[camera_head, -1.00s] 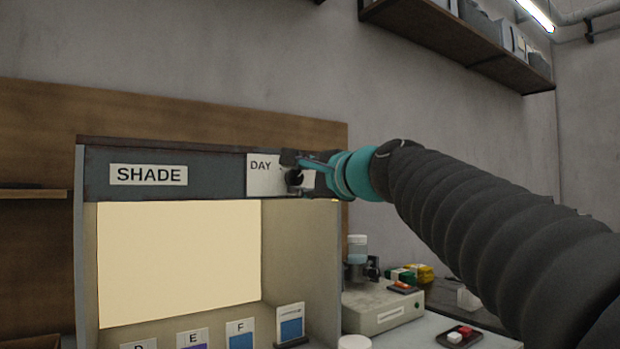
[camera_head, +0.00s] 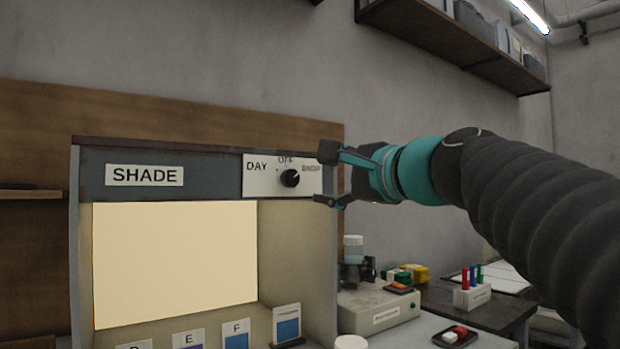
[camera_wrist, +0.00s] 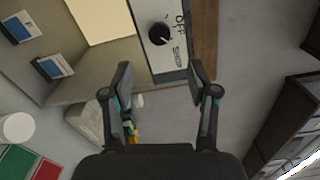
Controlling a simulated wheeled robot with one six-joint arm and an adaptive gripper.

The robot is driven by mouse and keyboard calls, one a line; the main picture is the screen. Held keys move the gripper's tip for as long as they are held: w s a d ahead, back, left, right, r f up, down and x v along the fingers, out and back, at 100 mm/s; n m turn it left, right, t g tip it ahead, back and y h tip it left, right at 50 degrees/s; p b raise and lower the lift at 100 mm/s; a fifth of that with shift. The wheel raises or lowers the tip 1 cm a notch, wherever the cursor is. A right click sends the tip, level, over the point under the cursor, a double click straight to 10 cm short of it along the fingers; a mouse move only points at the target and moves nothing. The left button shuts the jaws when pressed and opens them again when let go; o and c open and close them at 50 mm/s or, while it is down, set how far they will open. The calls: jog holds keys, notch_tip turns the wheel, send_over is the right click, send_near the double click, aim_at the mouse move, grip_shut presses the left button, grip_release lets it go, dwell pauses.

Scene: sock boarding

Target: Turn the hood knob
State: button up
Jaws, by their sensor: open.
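The hood knob (camera_head: 290,178) is a round black dial on a white plate (camera_head: 262,187) marked DAY, OFF and a third, SHOP-like label at the right. The plate is on the dark front band of the hood, right of the SHADE label (camera_head: 144,176). The knob also shows in the wrist view (camera_wrist: 160,34), ahead of the fingers. My gripper (camera_head: 329,177) is open and empty, just right of the knob and apart from it. In the wrist view my gripper's fingers (camera_wrist: 160,80) are spread with nothing between them. The hood's panel is lit warm white.
Sample cards (camera_head: 237,337) stand inside the hood. A beige device (camera_head: 378,308) is on the bench to the right, with a tray of red and white blocks (camera_head: 457,337) near it. A rack with coloured tubes (camera_head: 472,296) stands farther right. A shelf (camera_head: 455,50) hangs above; the wall between is clear.

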jog(key=shift+v, duration=1.35)
